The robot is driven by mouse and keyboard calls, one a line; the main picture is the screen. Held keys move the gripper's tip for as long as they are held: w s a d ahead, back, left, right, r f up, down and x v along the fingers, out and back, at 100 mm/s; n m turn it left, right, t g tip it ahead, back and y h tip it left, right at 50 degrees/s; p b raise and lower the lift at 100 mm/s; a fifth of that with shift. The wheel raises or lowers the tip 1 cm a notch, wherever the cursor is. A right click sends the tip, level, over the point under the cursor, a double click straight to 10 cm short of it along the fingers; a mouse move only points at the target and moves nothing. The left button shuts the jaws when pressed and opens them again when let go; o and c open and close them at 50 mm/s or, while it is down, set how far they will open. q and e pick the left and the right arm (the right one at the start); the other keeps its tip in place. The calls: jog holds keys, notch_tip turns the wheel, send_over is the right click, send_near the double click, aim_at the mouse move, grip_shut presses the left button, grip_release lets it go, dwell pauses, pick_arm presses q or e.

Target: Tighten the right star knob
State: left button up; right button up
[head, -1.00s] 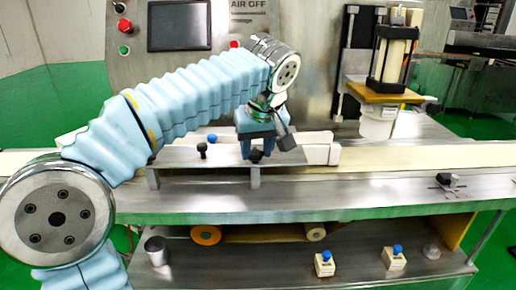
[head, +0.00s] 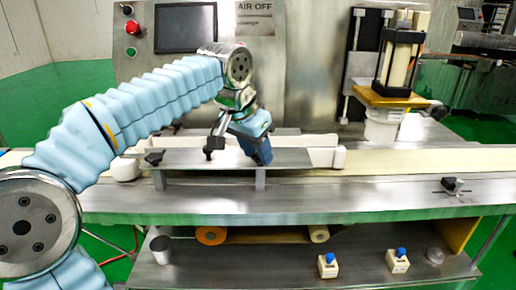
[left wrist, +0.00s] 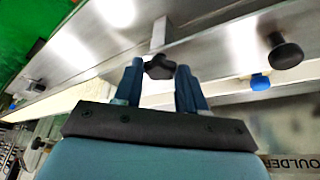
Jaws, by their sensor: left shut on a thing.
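The right star knob (left wrist: 160,67) is black and lobed. In the left wrist view it sits between the two blue fingertips of my left gripper (left wrist: 159,76), on the metal guide plate (left wrist: 215,40). My left gripper (head: 262,156) is shut on this knob and hides it in the head view. The left star knob (head: 153,157) is black and stands at the left end of the same plate (head: 190,160). My right gripper is in neither view.
The white conveyor belt (head: 400,160) runs right. A hopper unit (head: 395,95) stands at the back right.

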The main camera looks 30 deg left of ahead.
pick_arm(q)
jog(key=m, duration=0.1)
jog(key=m+h, duration=0.1)
jog(key=m, duration=0.1)
jog(key=m+g, duration=0.1)
jog(key=shift+w+a+h, duration=0.1)
jog(key=shift+a+h, duration=0.2)
jog(key=m, duration=0.2)
jog(key=m+g+h, duration=0.1)
jog(key=m, duration=0.2)
jog(key=shift+w+a, duration=0.15)
jog(key=shift+w, duration=0.05)
jog(key=shift+m, duration=0.3)
jog(key=o, duration=1.1)
jog(key=shift+c, duration=0.2)
